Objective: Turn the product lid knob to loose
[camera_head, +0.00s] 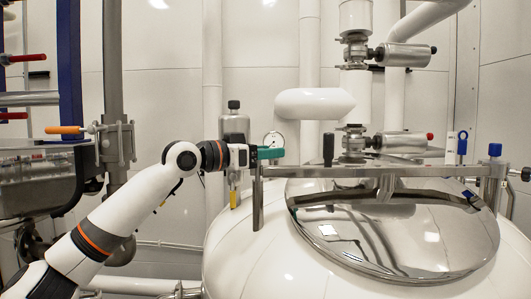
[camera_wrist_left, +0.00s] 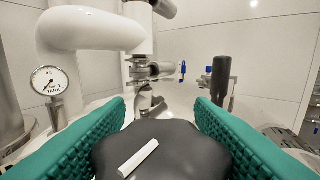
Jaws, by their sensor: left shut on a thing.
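The product lid knob (camera_wrist_left: 190,150) is black and lobed, with a white bar mark on its top, in the left wrist view. The mark slants from lower left to upper right. My left gripper (camera_head: 271,153) has green ribbed pads, which also show in the left wrist view (camera_wrist_left: 160,106) on both sides of the knob. It is shut on the knob. In the head view the gripper hides the knob at the top of a steel post (camera_head: 257,200). The polished domed lid (camera_head: 440,230) of the white tank lies to the right. My right gripper is not in view.
A steel bar (camera_head: 350,171) crosses above the lid, with a black upright handle (camera_head: 328,150) near it. A pressure gauge (camera_head: 273,140) and a steel cylinder (camera_head: 235,125) stand close behind the gripper. A white pipe (camera_head: 315,103) runs above.

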